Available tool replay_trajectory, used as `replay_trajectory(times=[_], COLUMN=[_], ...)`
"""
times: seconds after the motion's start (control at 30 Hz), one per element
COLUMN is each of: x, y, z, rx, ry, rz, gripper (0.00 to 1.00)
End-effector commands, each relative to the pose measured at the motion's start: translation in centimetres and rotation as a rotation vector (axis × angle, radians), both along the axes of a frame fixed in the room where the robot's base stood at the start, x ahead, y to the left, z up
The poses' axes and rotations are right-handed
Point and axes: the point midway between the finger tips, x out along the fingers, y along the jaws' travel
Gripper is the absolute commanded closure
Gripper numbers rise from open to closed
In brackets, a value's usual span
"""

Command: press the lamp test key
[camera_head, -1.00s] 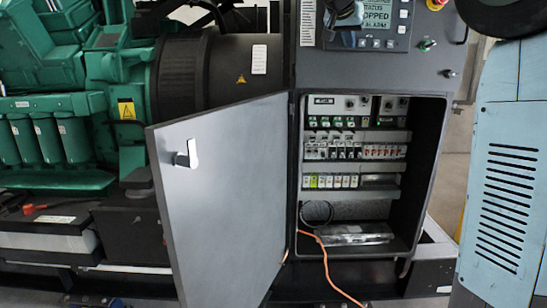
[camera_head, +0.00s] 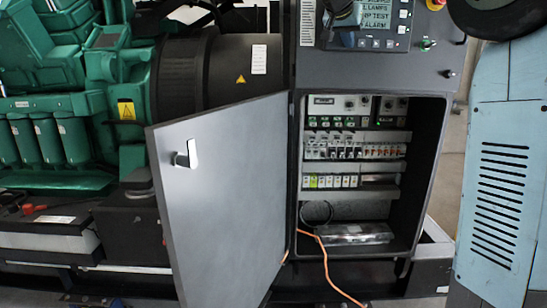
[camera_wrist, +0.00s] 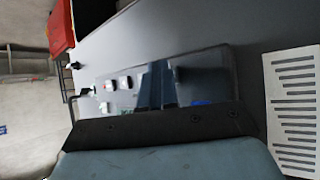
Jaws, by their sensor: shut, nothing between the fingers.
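The control panel's unit (camera_head: 366,40) is at the top of the head view, partly cut off by the frame edge. Its lit display (camera_head: 376,12) shows words including "LAMPS", "TEST" and "ALARM". Pale keys (camera_head: 403,29) stand in a column at its right, with more in a row below the display. I cannot read which is the lamp test key. My gripper (camera_head: 341,13) is shut and empty, in front of the display's left part; I cannot tell whether it touches a key. In the wrist view, the unit (camera_wrist: 215,75) lies slanted, with pale keys (camera_wrist: 125,82) at its left.
A grey cabinet door (camera_head: 220,200) stands open below, beside breakers (camera_head: 355,150) in the cabinet. An orange cable (camera_head: 325,262) hangs out. A green-ringed switch (camera_head: 428,44) and a red button (camera_head: 435,4) are right of the unit. A green engine (camera_head: 50,110) is at left.

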Motion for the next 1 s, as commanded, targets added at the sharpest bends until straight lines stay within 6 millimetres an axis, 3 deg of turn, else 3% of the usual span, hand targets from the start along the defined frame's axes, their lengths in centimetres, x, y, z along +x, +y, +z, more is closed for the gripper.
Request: replay_trajectory(times=[1.0], x=[-2.4], y=[0.0], z=[0.1], rx=[0.0], ry=[-0.001], rz=[0.001], gripper=[1.0])
